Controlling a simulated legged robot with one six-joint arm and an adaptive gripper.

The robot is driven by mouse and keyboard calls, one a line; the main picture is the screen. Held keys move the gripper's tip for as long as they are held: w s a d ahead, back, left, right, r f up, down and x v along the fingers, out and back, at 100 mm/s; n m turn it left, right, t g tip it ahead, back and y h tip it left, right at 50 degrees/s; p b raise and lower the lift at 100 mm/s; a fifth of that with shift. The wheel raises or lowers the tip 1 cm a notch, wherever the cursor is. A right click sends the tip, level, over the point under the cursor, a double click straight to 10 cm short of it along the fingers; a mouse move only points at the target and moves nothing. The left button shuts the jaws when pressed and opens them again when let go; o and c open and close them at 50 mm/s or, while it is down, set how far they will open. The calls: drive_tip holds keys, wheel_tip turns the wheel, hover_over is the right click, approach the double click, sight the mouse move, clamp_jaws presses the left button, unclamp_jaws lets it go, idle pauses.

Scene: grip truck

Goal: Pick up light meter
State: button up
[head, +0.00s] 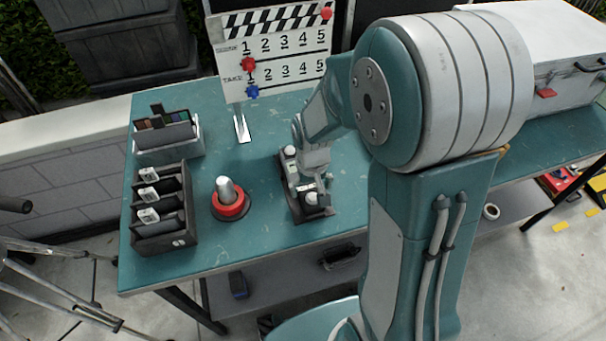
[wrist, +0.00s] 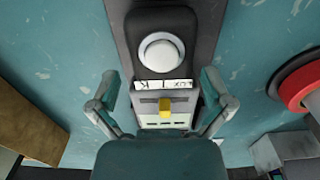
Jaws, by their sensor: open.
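The light meter has a dark head with a white dome, a small label strip, and a pale body with a yellow button. In the wrist view, the light meter (wrist: 161,53) is centred, its dome toward the top. It also shows in the head view (head: 311,198), on a dark tray (head: 305,217). My gripper (wrist: 160,84) is open, with one finger on each side of the meter near the label. A gap shows at each finger. In the head view, my gripper (head: 313,170) is over the tray and hides part of the meter. The meter's lower end is hidden by my gripper.
A red-ringed knob (head: 229,204) stands left of the tray. Further left are a black slotted rack (head: 181,241) and a grey box (head: 187,153). A clapperboard (head: 277,51) stands behind. A white case (head: 565,90) is at the right. Bare teal tabletop (head: 250,255) lies in front.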

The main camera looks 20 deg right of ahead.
drive_tip(key=shift+f, duration=0.7)
drive_tip(key=shift+a, duration=0.15)
drive_tip(key=c, duration=1.2)
drive_tip(key=shift+r, duration=0.1)
